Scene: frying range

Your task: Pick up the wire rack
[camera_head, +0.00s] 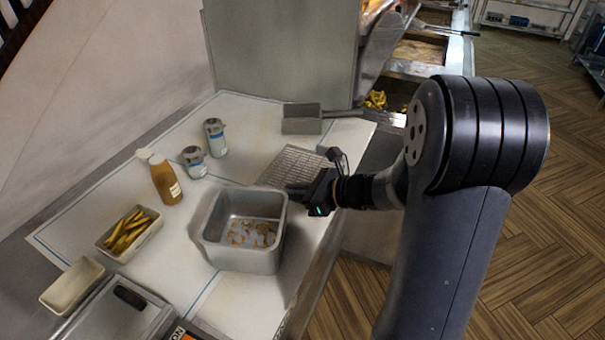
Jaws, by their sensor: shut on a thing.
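The wire rack (286,166) is a flat grey grid on the white counter, behind the square metal pan and in front of the grey scoop. My gripper (293,190) reaches in from the right, low over the counter, with its fingertips at the rack's near edge. The gripper is shut on the rack's near edge. The fingers are small and dark here, and the pan's rim lies close below them. I cannot tell whether the rack is lifted off the counter.
The deep metal pan (243,258) with brown bits inside stands just in front of my gripper. The grey scoop (301,124) lies behind the rack. Two shakers, a brown sauce bottle (167,181) and a tray of fries (106,245) stand to the left. A fryer is behind right.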

